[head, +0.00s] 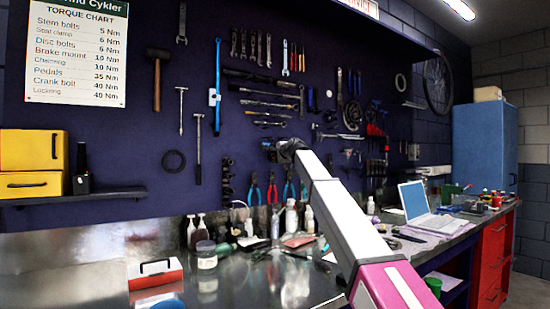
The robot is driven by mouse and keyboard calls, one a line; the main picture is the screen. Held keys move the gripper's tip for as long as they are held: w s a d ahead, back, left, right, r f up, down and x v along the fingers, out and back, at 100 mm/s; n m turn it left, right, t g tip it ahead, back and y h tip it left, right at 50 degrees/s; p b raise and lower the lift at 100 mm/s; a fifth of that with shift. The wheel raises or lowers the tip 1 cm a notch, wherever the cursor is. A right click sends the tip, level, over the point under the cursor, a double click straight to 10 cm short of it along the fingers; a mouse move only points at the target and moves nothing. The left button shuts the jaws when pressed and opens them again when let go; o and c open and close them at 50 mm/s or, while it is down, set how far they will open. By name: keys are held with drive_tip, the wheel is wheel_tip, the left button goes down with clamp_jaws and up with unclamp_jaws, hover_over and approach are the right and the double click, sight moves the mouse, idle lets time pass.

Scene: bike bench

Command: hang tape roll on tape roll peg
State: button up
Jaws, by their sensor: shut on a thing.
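My gripper (272,151) is at the far end of my arm, in front of the dark tool wall and just above the pliers. It is shut on a small dark thing with a hint of blue, which I take to be the tape roll. Its shape is mostly hidden by the gripper and my wrist. I cannot make out the tape roll peg for sure among the many wall tools. A black ring (173,161) hangs on the wall to the left, apart from my gripper.
Pliers (272,189) hang just below my gripper. Bottles (292,217), a jar (206,255) and a red toolbox (155,274) stand on the metal bench. A hammer (157,80) and wrenches hang around. A laptop (420,208) is at right. Bare wall lies left of the gripper.

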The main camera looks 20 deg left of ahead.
drive_tip(key=o, duration=1)
drive_tip(key=shift+s, duration=0.1)
drive_tip(key=v, duration=1)
drive_tip(key=shift+s+d, duration=0.2)
drive_tip(key=shift+d, duration=0.1)
